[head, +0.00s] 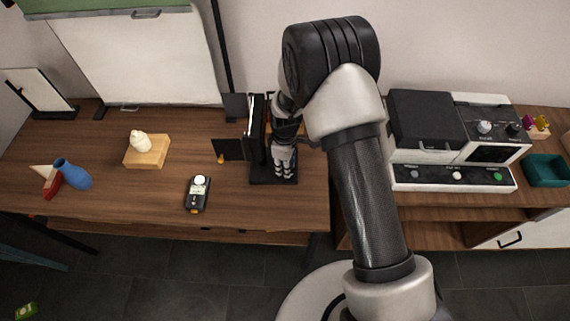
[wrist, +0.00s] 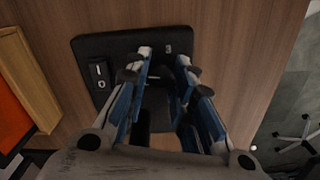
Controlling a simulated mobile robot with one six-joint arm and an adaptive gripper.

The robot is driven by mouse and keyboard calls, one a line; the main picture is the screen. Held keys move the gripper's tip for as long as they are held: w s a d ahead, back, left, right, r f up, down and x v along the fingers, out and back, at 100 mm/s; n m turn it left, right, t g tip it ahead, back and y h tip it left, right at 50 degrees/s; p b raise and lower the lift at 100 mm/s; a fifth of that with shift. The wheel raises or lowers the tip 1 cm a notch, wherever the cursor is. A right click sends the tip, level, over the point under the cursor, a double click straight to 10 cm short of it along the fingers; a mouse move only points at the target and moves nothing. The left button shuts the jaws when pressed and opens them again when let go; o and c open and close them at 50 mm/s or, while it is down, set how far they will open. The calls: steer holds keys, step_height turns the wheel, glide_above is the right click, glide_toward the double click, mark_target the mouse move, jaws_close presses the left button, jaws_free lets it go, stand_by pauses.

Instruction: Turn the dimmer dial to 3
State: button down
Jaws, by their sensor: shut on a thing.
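The dimmer's black panel (wrist: 92,46) lies on the wooden surface in the wrist view. A black rocker switch (wrist: 98,74) marked I and O is at its left, and a small light mark (wrist: 168,47) is near its top, too small to read surely. My gripper (wrist: 164,68) reaches over the panel with its blue-lined fingers closed on the dark dimmer dial (wrist: 156,98). The fingers hide most of the dial, and I cannot read its setting. In the head view my gripper (head: 284,160) points down at the black base (head: 272,181) of an upright black lamp (head: 255,130).
A dark handheld meter (head: 197,195) lies left of the lamp. Further left are a white figure on a wooden block (head: 147,153) and a blue vase (head: 73,174). A black-and-white machine (head: 452,176) stands right of my arm.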

steer(key=m, duration=0.5)
steer(key=shift+m, duration=0.3)
steer(key=m, duration=1)
steer(key=shift+m, duration=0.4)
steer(key=m, duration=0.4)
steer(key=shift+m+p, duration=0.3)
steer(key=shift+m, duration=0.1)
steer(key=c, duration=1.3)
jaws_free()
steer(key=shift+c, duration=0.2)
